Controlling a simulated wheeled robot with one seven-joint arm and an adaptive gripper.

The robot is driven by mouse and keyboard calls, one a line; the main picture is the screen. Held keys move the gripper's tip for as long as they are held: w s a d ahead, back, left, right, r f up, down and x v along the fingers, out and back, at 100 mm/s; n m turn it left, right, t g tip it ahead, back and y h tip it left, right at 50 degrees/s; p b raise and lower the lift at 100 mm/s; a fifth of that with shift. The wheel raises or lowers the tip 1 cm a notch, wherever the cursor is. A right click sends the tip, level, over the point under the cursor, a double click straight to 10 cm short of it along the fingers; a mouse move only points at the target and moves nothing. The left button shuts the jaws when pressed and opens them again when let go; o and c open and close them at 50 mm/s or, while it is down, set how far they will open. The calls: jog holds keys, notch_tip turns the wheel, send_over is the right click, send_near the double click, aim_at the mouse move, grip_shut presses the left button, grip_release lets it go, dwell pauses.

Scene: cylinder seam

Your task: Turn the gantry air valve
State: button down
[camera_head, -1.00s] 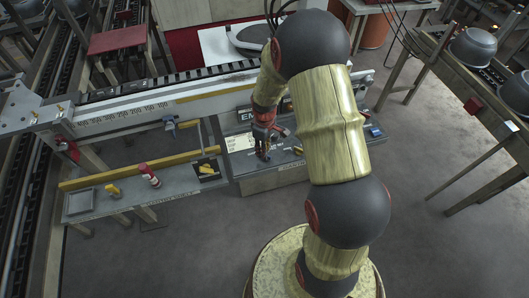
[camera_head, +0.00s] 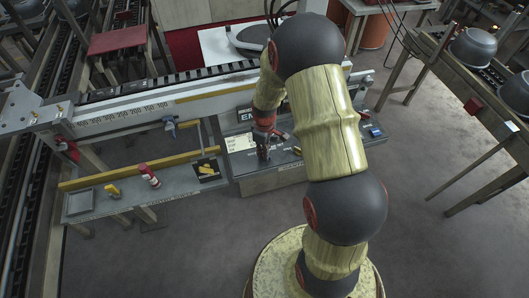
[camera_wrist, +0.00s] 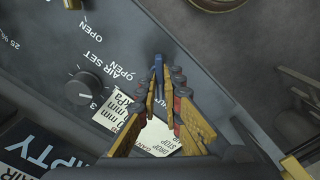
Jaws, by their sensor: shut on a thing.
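In the wrist view a blue lever handle (camera_wrist: 158,68) stands on the dark grey panel (camera_wrist: 185,40), next to printed OPEN and partly covered SHUT marks. My gripper (camera_wrist: 158,72) has its yellow fingers drawn together at the tips on this blue handle. In the head view my gripper (camera_head: 263,156) is low over the left part of the panel, and the handle is hidden there by the fingers.
A black AIR SET knob (camera_wrist: 82,88) and a white paper card (camera_wrist: 135,122) lie close to my fingers. Left of the panel, a grey shelf (camera_head: 128,203) bears a red-and-white fitting (camera_head: 149,176) and yellow parts. The gantry beam (camera_head: 160,98) runs behind.

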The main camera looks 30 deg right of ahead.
jog(key=shift+m, duration=0.5)
jog(key=m, duration=0.3)
jog(key=shift+m, duration=0.4)
jog(key=m, duration=0.5)
jog(key=shift+p, duration=0.3)
jog(key=m, duration=0.4)
jog(key=shift+m, duration=2)
jog(key=c, duration=2)
grip_release()
jog(key=shift+o, duration=0.2)
